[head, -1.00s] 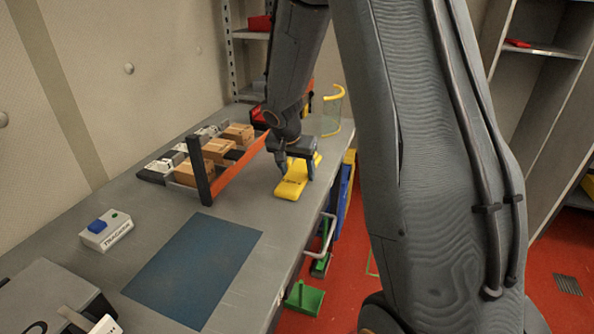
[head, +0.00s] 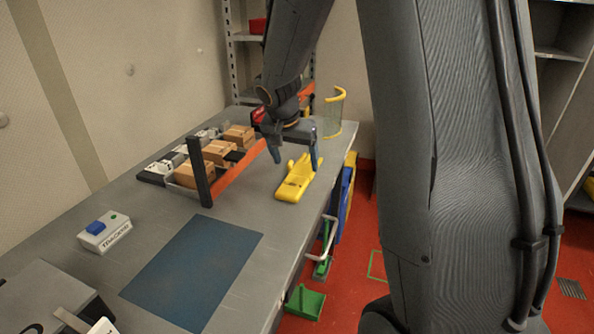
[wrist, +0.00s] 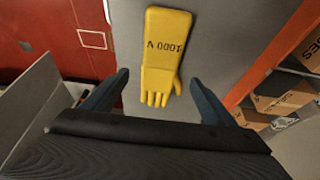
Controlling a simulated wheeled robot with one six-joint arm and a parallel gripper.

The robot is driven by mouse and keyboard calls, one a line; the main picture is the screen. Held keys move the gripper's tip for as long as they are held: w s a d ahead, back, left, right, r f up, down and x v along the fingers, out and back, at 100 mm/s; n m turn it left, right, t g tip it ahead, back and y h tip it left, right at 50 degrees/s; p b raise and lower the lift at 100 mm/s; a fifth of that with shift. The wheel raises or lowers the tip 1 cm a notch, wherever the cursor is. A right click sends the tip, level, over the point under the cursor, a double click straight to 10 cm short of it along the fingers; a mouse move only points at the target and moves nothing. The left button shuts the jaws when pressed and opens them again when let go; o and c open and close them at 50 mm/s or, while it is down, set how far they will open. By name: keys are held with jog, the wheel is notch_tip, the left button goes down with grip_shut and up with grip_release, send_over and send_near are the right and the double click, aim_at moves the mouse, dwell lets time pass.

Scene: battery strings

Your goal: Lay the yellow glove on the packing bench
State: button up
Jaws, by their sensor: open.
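The yellow glove (head: 296,179) lies flat on the grey packing bench (head: 165,208), near its right edge and beside the orange rail. In the wrist view the glove (wrist: 163,55) shows "1000 V" print on its cuff, with its fingers pointing toward my gripper (wrist: 160,92). My gripper (head: 295,158) is open and empty, above the glove, with its two fingers apart from it. Nothing is held between the fingers.
An orange rail with a black post (head: 200,172) stands left of the glove, with several brown boxes (head: 219,153) behind it. A blue mat (head: 193,272) and a white button box (head: 105,232) lie nearer. A clear yellow-rimmed guard (head: 333,115) stands beyond.

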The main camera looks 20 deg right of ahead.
jog(key=v, duration=0.6)
jog(key=s+a+f+n+g+y, duration=0.1)
jog(key=s+a+f+n, duration=0.2)
jog(key=s, duration=0.4)
jog(key=s+a+f+n+y, duration=0.1)
jog(key=s+a+f+n, duration=0.2)
jog(key=s, duration=0.4)
jog(key=s+a+f+n+g+y+b, duration=0.1)
jog(key=s+a+f+n, duration=0.2)
jog(key=s, duration=0.4)
jog(key=shift+s+a+f+g, duration=0.15)
jog(key=shift+s+f+g, duration=0.15)
jog(key=shift+f, duration=0.15)
